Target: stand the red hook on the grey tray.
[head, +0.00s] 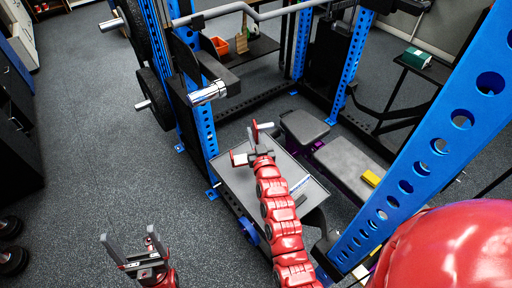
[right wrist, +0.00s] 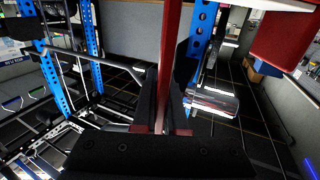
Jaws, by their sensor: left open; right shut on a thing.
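The red hook (right wrist: 172,55) shows in the right wrist view as a thin upright red bar between the fingers. A wider red block at the upper right of that view appears to be part of it. My right gripper (head: 256,146) is shut on the hook, over the far left part of the grey tray (head: 237,187) in the head view. Small red parts show around this gripper; whether the hook touches the tray is unclear. My red right arm hides the tray's middle. My left gripper (head: 133,250) is open and empty, low over the floor at the lower left.
Blue rack posts (head: 419,150) stand around the tray. A chrome bar end (head: 208,93) juts out behind it. A padded bench (head: 347,162) with a yellow block (head: 371,178) lies to the right.

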